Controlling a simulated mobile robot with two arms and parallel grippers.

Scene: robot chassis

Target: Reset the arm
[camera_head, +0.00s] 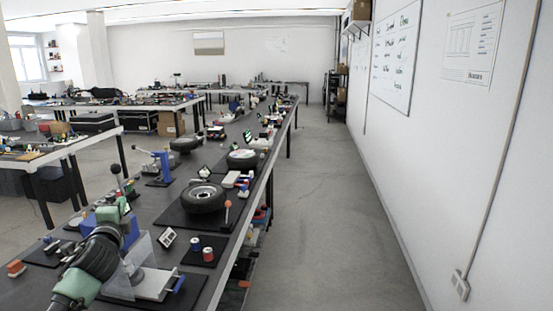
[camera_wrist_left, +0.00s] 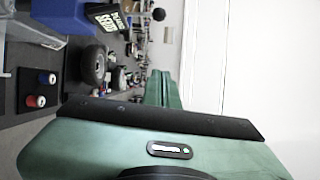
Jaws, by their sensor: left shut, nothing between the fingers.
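My left arm, green with dark joints, comes into the head view at the lower left, over the near end of the long workbench (camera_head: 150,205). Its gripper fingers are hard to make out there. In the left wrist view, the green fingers of my left gripper (camera_wrist_left: 163,74) lie together, shut and empty, clear of the bench objects to their left. My right gripper is in neither view.
Near my arm are a clear panel, a white-based device (camera_head: 155,284), two small red and blue cans (camera_head: 208,255) and a wheel (camera_head: 203,198). Other benches stand at left. The aisle floor (camera_head: 330,220) between bench and white wall (camera_head: 470,150) is free.

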